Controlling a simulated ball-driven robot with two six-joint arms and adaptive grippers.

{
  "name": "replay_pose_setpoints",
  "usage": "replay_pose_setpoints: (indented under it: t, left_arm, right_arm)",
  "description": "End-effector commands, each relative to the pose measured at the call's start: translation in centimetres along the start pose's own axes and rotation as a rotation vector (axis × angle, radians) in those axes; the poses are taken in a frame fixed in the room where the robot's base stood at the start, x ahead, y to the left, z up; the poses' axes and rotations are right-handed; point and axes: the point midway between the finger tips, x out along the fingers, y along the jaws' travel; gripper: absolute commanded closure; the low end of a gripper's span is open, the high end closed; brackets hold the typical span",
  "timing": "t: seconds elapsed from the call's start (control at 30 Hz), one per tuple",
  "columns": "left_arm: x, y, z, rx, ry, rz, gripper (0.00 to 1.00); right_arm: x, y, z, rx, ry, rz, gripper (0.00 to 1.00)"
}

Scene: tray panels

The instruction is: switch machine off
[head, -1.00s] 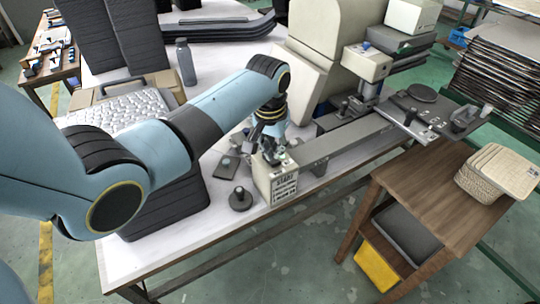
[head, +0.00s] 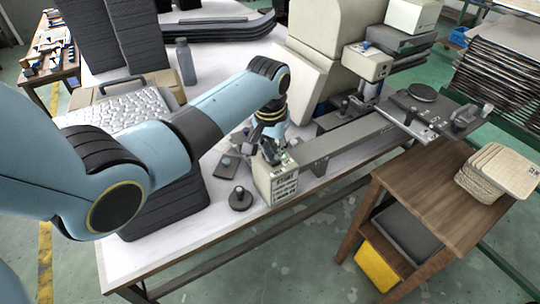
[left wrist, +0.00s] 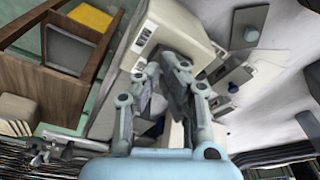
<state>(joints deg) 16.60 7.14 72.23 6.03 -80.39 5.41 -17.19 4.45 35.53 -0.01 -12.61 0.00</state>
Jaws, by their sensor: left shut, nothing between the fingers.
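The machine's beige control box (head: 284,187) stands at the table's front edge, with a printed label on its front. It also shows in the left wrist view (left wrist: 178,30). A long grey rail (head: 345,143) runs from the box to the right. My left gripper (head: 272,152) is at the top of the control box, pointing down, shut and empty. In the left wrist view its fingers (left wrist: 168,65) reach the box's edge and hide part of its top. I cannot tell whether they touch a button. My right gripper is in neither view.
A dark round knob piece (head: 240,199) and a small dark plate (head: 227,166) lie left of the box. A wooden stand (head: 425,195) with woven pads (head: 497,172) is at the right. A grey bottle (head: 186,62) stands farther back.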

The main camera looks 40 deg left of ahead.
Motion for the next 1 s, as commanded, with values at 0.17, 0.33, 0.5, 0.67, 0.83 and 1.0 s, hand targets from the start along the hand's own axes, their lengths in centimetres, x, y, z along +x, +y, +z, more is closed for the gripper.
replay_pose_setpoints:
  t: [0.17,0.33,0.5,0.67,0.83,1.0]
  left_arm:
    - [0.3,0.0,0.0,0.0,0.0,0.0,1.0]
    - [0.6,0.0,0.1,0.0,0.0,0.0,1.0]
    - [0.8,0.0,0.1,0.0,0.0,0.0,1.0]
    - [1.1,0.0,0.2,0.0,-0.001,0.0,1.0]
    - [1.3,0.0,0.2,0.0,-0.001,0.0,1.0]
    - [1.3,0.0,0.2,0.0,-0.001,0.0,1.0]
  right_arm:
    - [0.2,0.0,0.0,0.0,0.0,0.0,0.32]
    - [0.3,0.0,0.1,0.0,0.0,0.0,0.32]
    - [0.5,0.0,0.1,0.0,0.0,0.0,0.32]
    - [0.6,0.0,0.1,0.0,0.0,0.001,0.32]
    - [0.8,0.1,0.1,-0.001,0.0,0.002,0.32]
    - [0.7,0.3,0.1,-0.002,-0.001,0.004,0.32]
